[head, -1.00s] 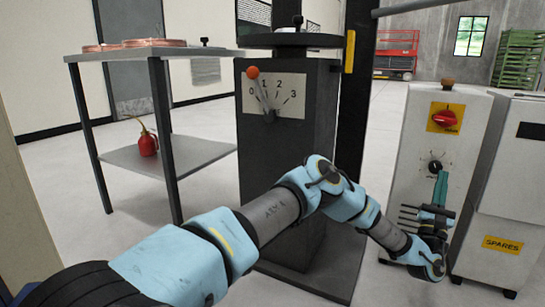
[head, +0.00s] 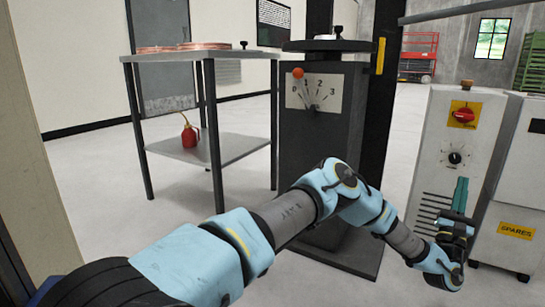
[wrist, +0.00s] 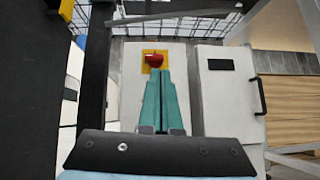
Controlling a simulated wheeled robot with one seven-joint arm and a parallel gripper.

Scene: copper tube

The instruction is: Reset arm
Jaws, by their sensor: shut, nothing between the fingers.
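My arm reaches from the lower left to the right in the head view. My gripper (head: 461,192) has green fingers that are closed together with nothing between them, pointing up in front of a light grey control cabinet (head: 425,165). In the wrist view my gripper (wrist: 164,78) points at the cabinet, its tips just below the red rotary switch (wrist: 155,60) in the picture. The red switch (head: 464,115) sits on a yellow plate, with a black dial (head: 455,157) below it. Whether the fingertips touch the cabinet cannot be told.
A dark pillar machine with a 0 to 3 lever scale (head: 313,94) stands behind my arm. A metal table (head: 205,148) with copper coils (head: 170,48) and a red oil can (head: 190,138) is at left. A SPARES cabinet (head: 515,231) stands at right.

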